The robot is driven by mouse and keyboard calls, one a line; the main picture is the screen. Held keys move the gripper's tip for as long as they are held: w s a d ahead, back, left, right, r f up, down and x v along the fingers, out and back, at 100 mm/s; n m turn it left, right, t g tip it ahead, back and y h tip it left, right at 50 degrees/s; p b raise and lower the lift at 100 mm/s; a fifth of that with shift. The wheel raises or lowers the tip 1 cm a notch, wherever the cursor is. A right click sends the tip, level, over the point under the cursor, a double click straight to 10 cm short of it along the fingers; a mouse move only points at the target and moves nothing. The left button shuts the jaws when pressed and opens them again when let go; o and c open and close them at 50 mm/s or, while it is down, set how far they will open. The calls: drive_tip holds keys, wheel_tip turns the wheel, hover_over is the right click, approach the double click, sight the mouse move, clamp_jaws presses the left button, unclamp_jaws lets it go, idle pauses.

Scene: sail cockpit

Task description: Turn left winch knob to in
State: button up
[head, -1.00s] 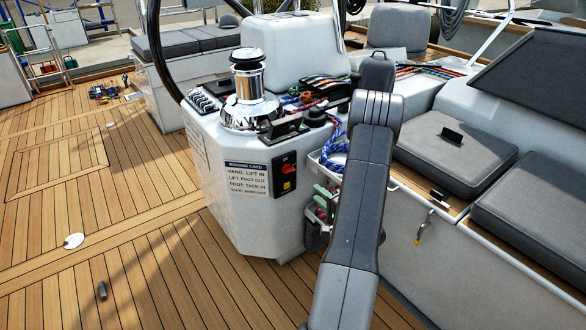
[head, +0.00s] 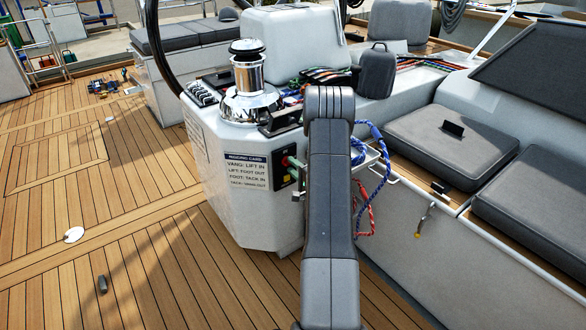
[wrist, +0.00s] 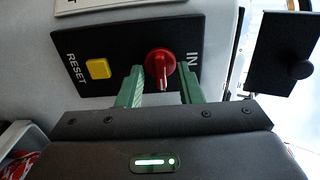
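The winch knob (wrist: 160,64) is a round red knob with a pale pointer, on a black panel (wrist: 112,50) marked IN and RESET in the wrist view. A yellow button (wrist: 98,68) sits beside the knob. The panel (head: 281,172) also shows on the winch pedestal in the head view, partly behind my gripper. My gripper (wrist: 160,76) is open, with one green finger on each side of the knob's front. Gaps show between fingers and knob. In the head view the arm and gripper hide most of the knob.
A white rigging card (head: 246,171) is on the pedestal left of the panel. A chrome winch (head: 250,85) stands on top. Blue and red ropes (head: 372,175) hang to the right of my arm. A black plate with a round knob (wrist: 290,55) is at the right of the wrist view.

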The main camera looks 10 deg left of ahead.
drive_tip(key=shift+w+a, duration=0.15)
drive_tip(key=shift+a, duration=0.05)
clamp_jaws()
